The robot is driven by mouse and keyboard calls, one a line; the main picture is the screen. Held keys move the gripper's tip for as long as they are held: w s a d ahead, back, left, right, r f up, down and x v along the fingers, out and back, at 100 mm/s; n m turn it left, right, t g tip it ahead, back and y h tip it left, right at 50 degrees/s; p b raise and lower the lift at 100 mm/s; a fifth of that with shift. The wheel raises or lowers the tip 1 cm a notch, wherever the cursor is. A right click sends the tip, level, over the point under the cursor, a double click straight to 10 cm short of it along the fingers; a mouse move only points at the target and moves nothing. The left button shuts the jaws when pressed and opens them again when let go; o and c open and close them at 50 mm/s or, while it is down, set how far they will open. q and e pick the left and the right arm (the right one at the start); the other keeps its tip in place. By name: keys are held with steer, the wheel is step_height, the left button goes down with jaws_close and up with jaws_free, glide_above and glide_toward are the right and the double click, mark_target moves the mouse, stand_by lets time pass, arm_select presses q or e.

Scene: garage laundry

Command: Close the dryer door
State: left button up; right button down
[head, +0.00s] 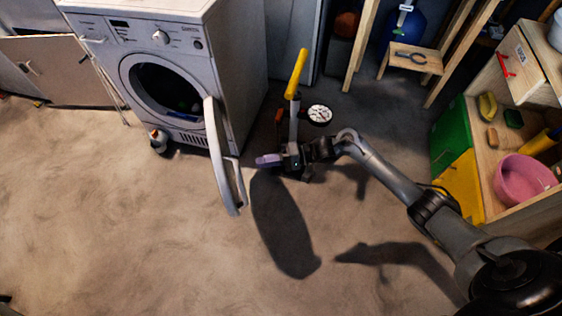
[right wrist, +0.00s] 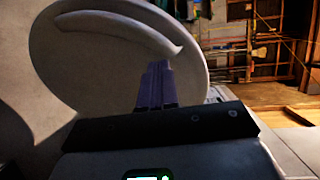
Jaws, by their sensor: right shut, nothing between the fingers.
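The white dryer (head: 165,65) stands at the upper left in the head view, and its round opening is dark inside. Its door (head: 222,155) is swung wide open and juts out toward the camera. My right gripper (head: 262,161) is to the right of the door, apart from it, with its purple fingers pointing left toward it. In the right wrist view the fingers (right wrist: 156,86) are together and empty, in front of the round door (right wrist: 90,75) and its curved rim. My left gripper is not in view.
A pump with a yellow handle (head: 296,74) and gauge (head: 320,114) stands just behind my right gripper. A small bottle (head: 158,140) stands on the floor by the dryer. A shelf with a pink tub (head: 520,182) is at the right. The floor in front is clear.

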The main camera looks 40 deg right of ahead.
steer(key=b+x, duration=0.2)
steer(key=x, duration=0.3)
steer(key=shift+s, duration=0.1)
steer(key=shift+s+a, duration=0.1)
